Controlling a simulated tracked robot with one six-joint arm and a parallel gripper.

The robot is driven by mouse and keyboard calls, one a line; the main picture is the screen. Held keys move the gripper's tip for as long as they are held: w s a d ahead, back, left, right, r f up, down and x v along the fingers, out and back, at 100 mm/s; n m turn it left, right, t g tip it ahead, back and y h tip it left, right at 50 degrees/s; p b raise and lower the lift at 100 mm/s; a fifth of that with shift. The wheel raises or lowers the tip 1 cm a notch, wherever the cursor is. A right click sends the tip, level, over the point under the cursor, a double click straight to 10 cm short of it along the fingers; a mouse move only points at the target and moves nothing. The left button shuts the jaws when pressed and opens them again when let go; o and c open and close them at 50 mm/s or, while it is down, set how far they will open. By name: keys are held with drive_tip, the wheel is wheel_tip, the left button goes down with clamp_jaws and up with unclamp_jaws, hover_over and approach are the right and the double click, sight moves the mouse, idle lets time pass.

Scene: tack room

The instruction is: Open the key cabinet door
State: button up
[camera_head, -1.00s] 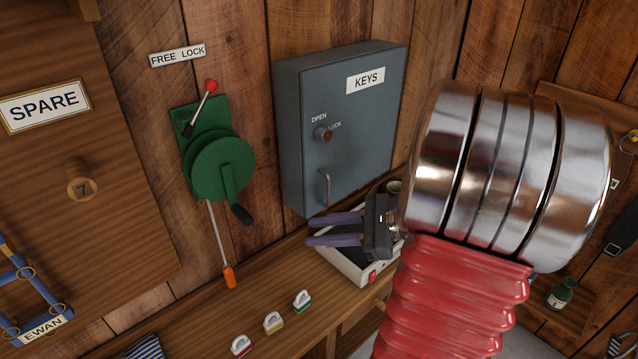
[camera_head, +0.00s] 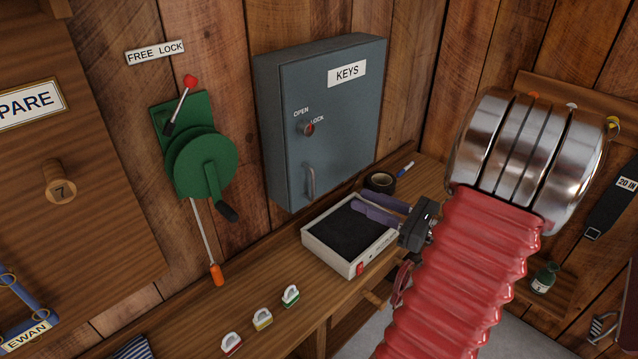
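The grey-blue key cabinet (camera_head: 345,110) hangs on the plank wall, with a KEYS label (camera_head: 347,73) on its door. The door is shut flush. A small knob with a red face (camera_head: 307,129) sits at the door's left, beside the words OPEN and LOCK; its exact setting is too small to tell. A vertical bar handle (camera_head: 311,184) is at the door's lower left. My gripper (camera_head: 358,201), with two purple fingers, is open and empty. In the picture it lies below and right of the handle, over the white tray, apart from the door.
The white tray (camera_head: 338,262) with a dark inside stands on the wooden shelf below the cabinet. A black tape roll (camera_head: 381,182) and a marker (camera_head: 405,168) lie behind it. A green crank winch (camera_head: 200,160) is left of the cabinet. Several coloured tags line the shelf front.

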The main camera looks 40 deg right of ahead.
sight(314, 181)
drive_tip(key=x, duration=1.3)
drive_tip(key=shift+w, duration=0.3)
drive_tip(key=shift+a, duration=0.1)
drive_tip(key=shift+c, duration=0.2)
clamp_jaws()
idle(0.7)
drive_tip(key=shift+a, duration=0.1)
